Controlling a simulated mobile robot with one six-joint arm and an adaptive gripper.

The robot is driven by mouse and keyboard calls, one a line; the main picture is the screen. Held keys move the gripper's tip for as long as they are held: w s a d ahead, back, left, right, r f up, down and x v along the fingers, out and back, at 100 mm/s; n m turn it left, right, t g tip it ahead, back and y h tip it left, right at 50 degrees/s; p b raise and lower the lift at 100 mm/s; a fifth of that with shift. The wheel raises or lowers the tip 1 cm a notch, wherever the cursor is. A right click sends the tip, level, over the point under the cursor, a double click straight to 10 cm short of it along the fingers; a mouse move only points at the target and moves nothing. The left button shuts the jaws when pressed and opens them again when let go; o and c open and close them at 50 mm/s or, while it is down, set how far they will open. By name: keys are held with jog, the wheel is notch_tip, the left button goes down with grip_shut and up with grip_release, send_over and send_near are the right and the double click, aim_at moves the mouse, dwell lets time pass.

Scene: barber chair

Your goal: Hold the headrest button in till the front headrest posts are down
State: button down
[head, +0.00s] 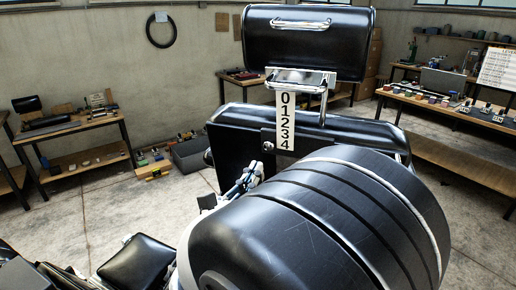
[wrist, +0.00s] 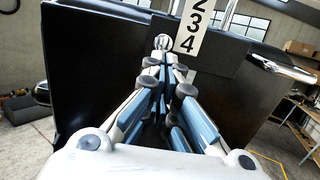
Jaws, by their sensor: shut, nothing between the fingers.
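The black headrest (head: 308,45) stands raised above the black backrest (head: 230,140), with a gap between them. The round silver button (head: 268,146) sits on a dark plate left of the scale's lower end. The button also shows in the wrist view (wrist: 163,41), just beyond the fingertips. My gripper (wrist: 163,62) is shut and empty, pointing at the button. I cannot tell whether the tips touch it. My gripper also shows in the head view (head: 257,168).
My large dark arm link hides the lower right of the chair in the head view. A black padded armrest (head: 138,262) is at lower left. Workbenches stand at left (head: 75,135) and right (head: 450,108).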

aim_at(269, 145)
jog(key=shift+x, duration=2.6)
